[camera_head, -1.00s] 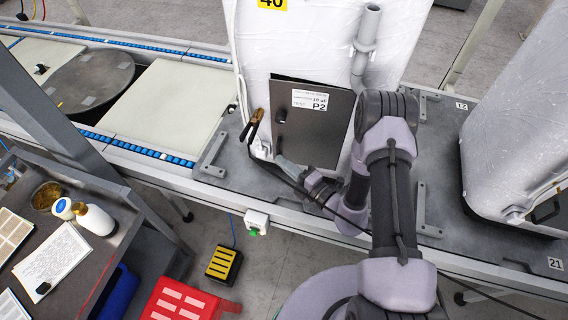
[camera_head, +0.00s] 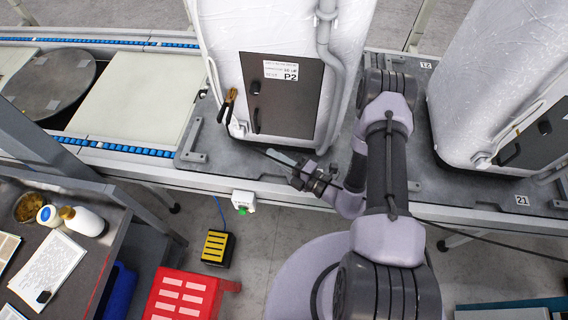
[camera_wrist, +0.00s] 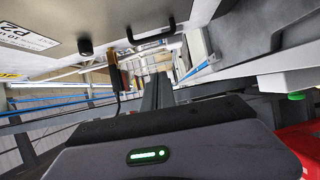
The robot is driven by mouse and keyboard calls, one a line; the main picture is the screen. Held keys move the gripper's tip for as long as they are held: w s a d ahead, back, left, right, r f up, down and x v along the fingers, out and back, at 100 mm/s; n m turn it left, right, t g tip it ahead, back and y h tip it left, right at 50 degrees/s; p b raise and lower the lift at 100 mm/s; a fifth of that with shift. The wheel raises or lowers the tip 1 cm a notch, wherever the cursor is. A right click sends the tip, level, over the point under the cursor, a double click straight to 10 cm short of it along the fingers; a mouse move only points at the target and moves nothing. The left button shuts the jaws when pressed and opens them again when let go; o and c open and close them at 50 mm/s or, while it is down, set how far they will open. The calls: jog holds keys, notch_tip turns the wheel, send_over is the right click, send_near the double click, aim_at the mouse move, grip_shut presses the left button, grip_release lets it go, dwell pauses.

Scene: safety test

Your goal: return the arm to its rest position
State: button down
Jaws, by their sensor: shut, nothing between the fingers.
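My arm reaches up from my base at the lower right of the head view and bends down to the left. My gripper (camera_head: 284,159) hangs low in front of the grey panel marked P2 (camera_head: 281,99) on the wrapped white unit. Its fingers are shut with nothing between them. In the wrist view my gripper (camera_wrist: 157,92) points away along the side of the line, with the panel (camera_wrist: 60,30) at the upper left.
A second wrapped unit (camera_head: 490,80) stands to the right of my arm. A bench (camera_head: 95,255) with bottles is at the left. A red step stool (camera_head: 182,293) and a yellow-black pedal (camera_head: 216,247) are on the floor.

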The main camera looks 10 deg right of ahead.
jog(key=v, duration=0.4)
jog(key=a+r+n+g+y, duration=0.4)
jog(key=r+n+g, duration=0.1)
jog(key=r+n, duration=0.45)
jog(key=s+a+r+n+g+h, duration=0.45)
jog(key=s+r+n+g, duration=0.65)
jog(key=n, duration=0.6)
jog(key=s+d+r+n+t+h+b, duration=0.1)
jog(key=s+d+r+n+t+h, duration=0.3)
jog(key=d+r+n+t+h, duration=0.4)
notch_tip(320, 180, up, 3)
jog(key=d+n+h, duration=0.1)
jog(key=n, duration=0.6)
jog(key=shift+s+t+h, duration=0.35)
jog(key=shift+s+t, duration=0.05)
jog(key=shift+d, duration=0.1)
